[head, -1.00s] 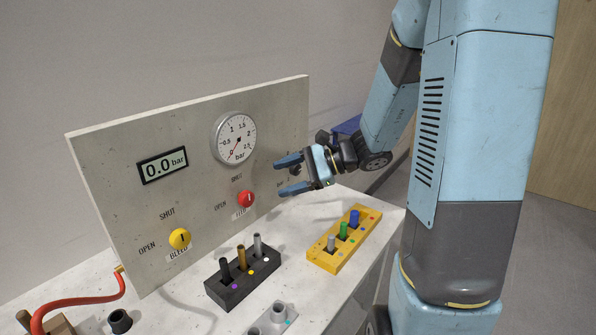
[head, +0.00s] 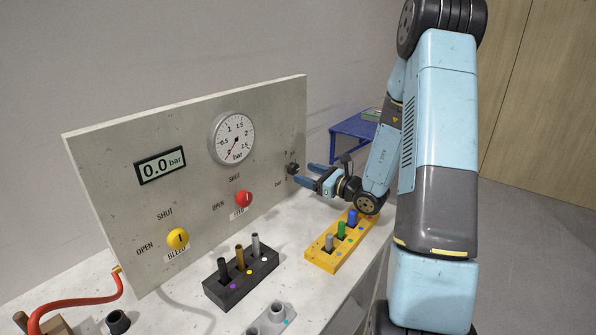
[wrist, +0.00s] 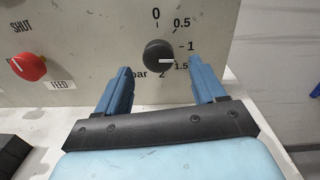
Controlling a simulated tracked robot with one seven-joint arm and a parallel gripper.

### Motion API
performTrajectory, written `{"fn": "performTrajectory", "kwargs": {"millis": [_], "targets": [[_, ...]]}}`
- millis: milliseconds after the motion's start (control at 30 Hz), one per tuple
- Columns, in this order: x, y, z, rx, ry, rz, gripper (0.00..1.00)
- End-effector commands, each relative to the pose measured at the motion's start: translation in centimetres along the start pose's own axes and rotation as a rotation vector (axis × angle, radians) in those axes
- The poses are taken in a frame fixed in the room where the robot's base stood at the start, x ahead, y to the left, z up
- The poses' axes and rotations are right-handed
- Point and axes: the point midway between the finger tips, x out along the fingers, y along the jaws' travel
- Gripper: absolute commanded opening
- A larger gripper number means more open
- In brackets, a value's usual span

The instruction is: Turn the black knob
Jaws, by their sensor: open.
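The black knob (wrist: 158,56) is on the upright panel in the wrist view, with a white pointer line aimed right, between the marks 1 and 1.5. A scale from 0 to 2 bar surrounds it. In the head view the black knob (head: 293,169) shows near the panel's right edge. My gripper (wrist: 161,80) is open, its two blue fingers left and right of the knob in the picture and apparently short of it. In the head view my gripper (head: 304,174) is beside the knob; whether a finger touches it I cannot tell.
The panel also bears a red knob (head: 244,199), a yellow knob (head: 178,239), a round gauge (head: 232,138) and a display (head: 161,165) reading 0.0 bar. A black block (head: 241,281) and a yellow block (head: 329,260) with pegs stand on the white bench below.

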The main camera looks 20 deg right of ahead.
Motion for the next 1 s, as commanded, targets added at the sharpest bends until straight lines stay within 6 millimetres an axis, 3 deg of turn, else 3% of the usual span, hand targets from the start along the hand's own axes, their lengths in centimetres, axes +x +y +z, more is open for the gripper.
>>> {"fn": "performTrajectory", "kwargs": {"millis": [300,700,1000], "targets": [[4.0,0.1,0.0,-0.001,0.000,0.002,0.69],[4.8,0.1,0.0,-0.001,0.001,0.003,0.69],[4.8,0.1,0.0,-0.001,0.001,0.003,0.42]]}}
